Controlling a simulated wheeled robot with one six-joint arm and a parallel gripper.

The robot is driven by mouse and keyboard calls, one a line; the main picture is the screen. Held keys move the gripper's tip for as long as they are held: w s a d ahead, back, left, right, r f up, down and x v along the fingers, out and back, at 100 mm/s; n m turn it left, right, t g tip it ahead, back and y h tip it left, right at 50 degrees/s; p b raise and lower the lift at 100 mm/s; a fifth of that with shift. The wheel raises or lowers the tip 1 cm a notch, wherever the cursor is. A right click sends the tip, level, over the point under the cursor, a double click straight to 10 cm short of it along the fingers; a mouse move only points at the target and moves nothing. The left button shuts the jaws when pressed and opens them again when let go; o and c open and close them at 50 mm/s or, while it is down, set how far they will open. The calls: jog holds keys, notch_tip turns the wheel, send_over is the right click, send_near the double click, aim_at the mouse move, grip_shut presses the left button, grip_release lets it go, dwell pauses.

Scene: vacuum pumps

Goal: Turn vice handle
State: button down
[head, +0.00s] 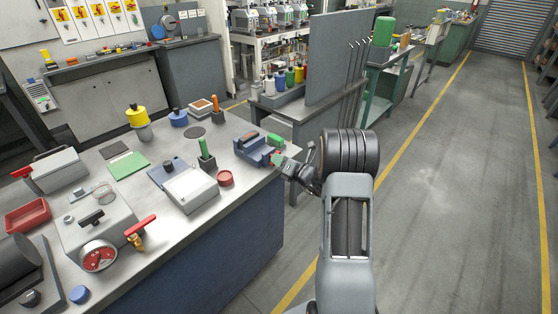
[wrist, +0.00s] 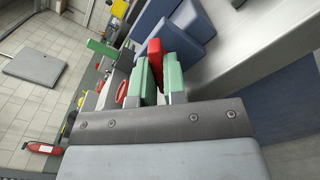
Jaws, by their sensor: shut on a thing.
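The blue vice (head: 254,148) stands at the right end of the workbench in the head view. It also shows in the wrist view (wrist: 186,32), just beyond my fingers. My gripper (head: 281,160) is at the bench's right edge, beside the vice. In the wrist view my gripper (wrist: 157,72) has its green finger pads closed around a red vice handle (wrist: 154,50). Only the handle's upper part shows there; the pads hide the rest.
The workbench (head: 125,190) holds a green-handled tool (head: 206,150), a red lid (head: 225,178) and a grey box (head: 190,188) near the vice. The floor (head: 440,200) to the right is clear.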

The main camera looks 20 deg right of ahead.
jog(key=shift+f+b, duration=0.15)
jog(key=shift+b, duration=0.4)
jog(key=shift+n, duration=0.3)
jog(key=c, duration=1.2)
grip_release()
jog(key=b+v, duration=0.1)
jog(key=v, duration=1.3)
